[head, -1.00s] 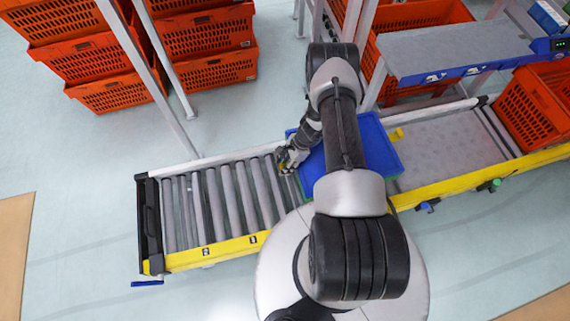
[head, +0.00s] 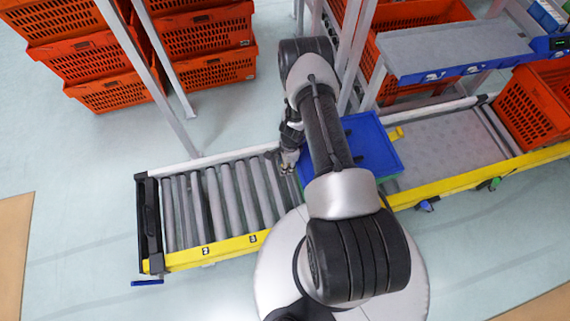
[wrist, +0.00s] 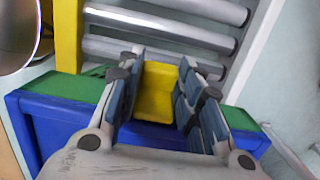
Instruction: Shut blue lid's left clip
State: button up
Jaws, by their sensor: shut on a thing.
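The blue lid (head: 372,143) lies on a box on the roller conveyor, partly hidden behind my arm in the head view. A green edge of the box (wrist: 62,86) shows beside the lid (wrist: 62,125) in the wrist view. The yellow left clip (wrist: 156,92) sits at the lid's edge, between my gripper's fingers. My gripper (wrist: 160,75) is shut on this clip. In the head view my gripper (head: 289,165) is at the lid's left side, and the clip is hard to make out there. How far the clip is folded is unclear.
Another yellow clip (head: 397,134) sticks out at the lid's right side. Bare rollers (head: 220,200) lie left of the box. A metal post (head: 355,60) and a grey-topped shelf (head: 455,50) stand behind. Orange totes (head: 208,47) are stacked at the back left.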

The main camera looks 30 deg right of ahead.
jog(key=o, duration=1.1)
jog(key=shift+c, duration=0.2)
notch_tip(320, 180, up, 12)
jog(key=d, duration=0.1)
jog(key=shift+s+d, duration=0.2)
jog(key=shift+w, duration=0.1)
